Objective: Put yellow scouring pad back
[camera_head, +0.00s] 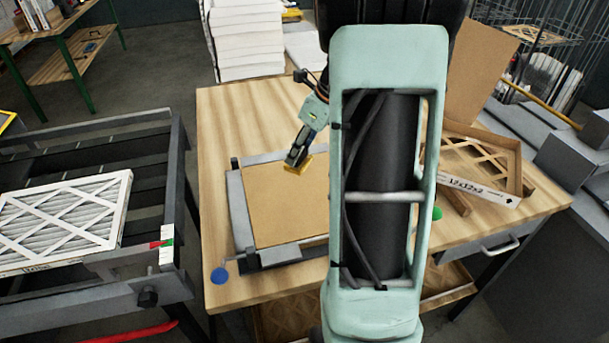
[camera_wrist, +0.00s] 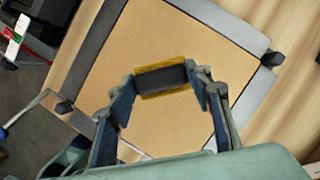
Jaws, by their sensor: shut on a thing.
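The yellow scouring pad (camera_head: 299,168) is held by my gripper (camera_head: 303,152) over the brown board (camera_head: 284,204) in the grey frame on the wooden table. In the wrist view the pad (camera_wrist: 162,93) shows as a yellow strip with a dark block on it, between the two fingertips of my gripper (camera_wrist: 162,88). The fingers are closed in on it from both sides. The pad is over the board (camera_wrist: 150,50) in that view. I cannot tell whether it touches the board.
A framed filter (camera_head: 62,215) lies on the dark rack (camera_head: 165,240) at left. Another filter frame (camera_head: 485,165) lies on the table (camera_head: 225,115) at right. White filters (camera_head: 245,40) are stacked behind.

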